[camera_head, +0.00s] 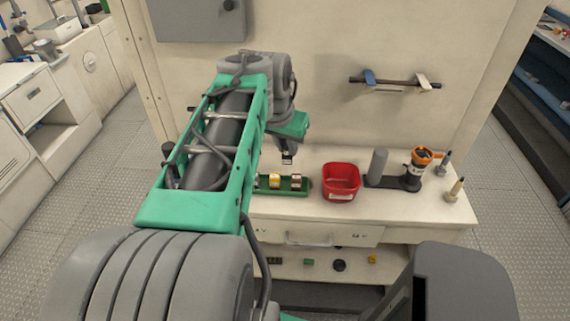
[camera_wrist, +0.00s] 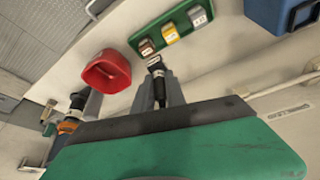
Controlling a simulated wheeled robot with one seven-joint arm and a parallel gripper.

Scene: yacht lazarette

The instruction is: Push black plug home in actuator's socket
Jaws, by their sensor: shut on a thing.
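My gripper (camera_head: 287,157) is above the worktop at the back of the green rack. In the wrist view its two grey fingers (camera_wrist: 158,92) are shut on a small black plug (camera_wrist: 156,66) with a pale end. The plug is held in the air, apart from the rack.
A green rack (camera_head: 285,192) holds brown, yellow and grey blocks. A red bin (camera_head: 341,181) stands between the rack and the device. A grey cylinder (camera_head: 377,163) is beside the device. Two small upright bottles or tools (camera_head: 456,189) stand at the right edge. A blue bin (camera_wrist: 284,14) shows in the wrist view.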

